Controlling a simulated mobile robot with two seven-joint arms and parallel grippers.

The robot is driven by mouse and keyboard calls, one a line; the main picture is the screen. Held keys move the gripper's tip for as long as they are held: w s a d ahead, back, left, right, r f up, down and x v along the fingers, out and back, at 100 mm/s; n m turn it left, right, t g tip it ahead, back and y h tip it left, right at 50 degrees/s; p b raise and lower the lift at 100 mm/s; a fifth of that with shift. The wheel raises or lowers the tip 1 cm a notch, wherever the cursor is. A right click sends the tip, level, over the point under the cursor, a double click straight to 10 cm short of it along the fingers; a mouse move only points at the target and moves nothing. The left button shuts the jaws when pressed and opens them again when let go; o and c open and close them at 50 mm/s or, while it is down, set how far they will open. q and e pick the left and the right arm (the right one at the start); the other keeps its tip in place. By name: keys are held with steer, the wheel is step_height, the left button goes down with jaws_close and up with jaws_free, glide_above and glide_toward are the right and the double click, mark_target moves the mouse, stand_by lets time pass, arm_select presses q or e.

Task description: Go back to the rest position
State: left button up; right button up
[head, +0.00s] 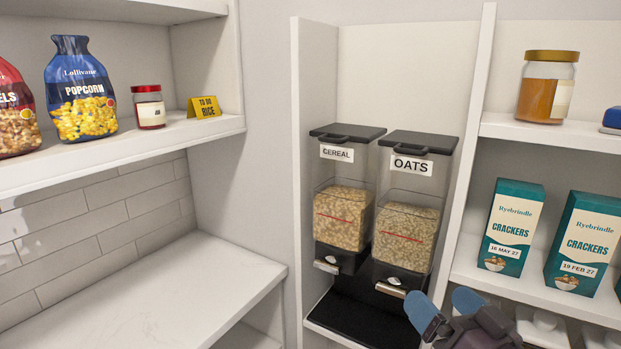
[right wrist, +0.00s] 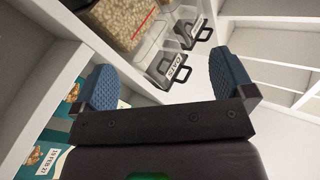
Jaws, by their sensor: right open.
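My right gripper (head: 446,311) is at the lower right of the head view, in front of the dispenser shelf, with its blue fingertips apart and nothing between them. In the right wrist view the same gripper (right wrist: 170,85) shows its two blue pads wide apart and empty. The oats dispenser (head: 408,222) stands just behind and above the gripper in the head view; I see no contact. The cereal dispenser (head: 343,205) stands to its left. My left gripper is not in view.
Teal cracker boxes (head: 511,228) stand on the right shelf (head: 480,262), close to my right gripper. A honey-coloured jar (head: 546,88) is above them. The left shelf holds a popcorn bag (head: 80,90), a red jar (head: 149,107) and a yellow sign (head: 204,107). The left counter (head: 150,300) is bare.

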steer(key=s+d+f+g+h, duration=0.2)
steer(key=s+f+g, duration=0.1)
steer(key=f, duration=0.4)
steer(key=s+d+f+g+h, duration=0.15)
steer(key=s+f+g, duration=0.25)
steer(key=f, duration=0.4)
steer(key=s+d+f+g+h, duration=0.45)
steer(key=s+f+g, duration=0.25)
steer(key=s+f, duration=0.5)
steer(key=w+f+t+b, duration=0.1)
steer(key=w+f+t, duration=0.4)
steer(key=f, duration=0.5)
steer(key=shift+d+t+y, duration=0.3)
steer(key=shift+t+y, duration=0.1)
steer(key=shift+t, duration=0.8)
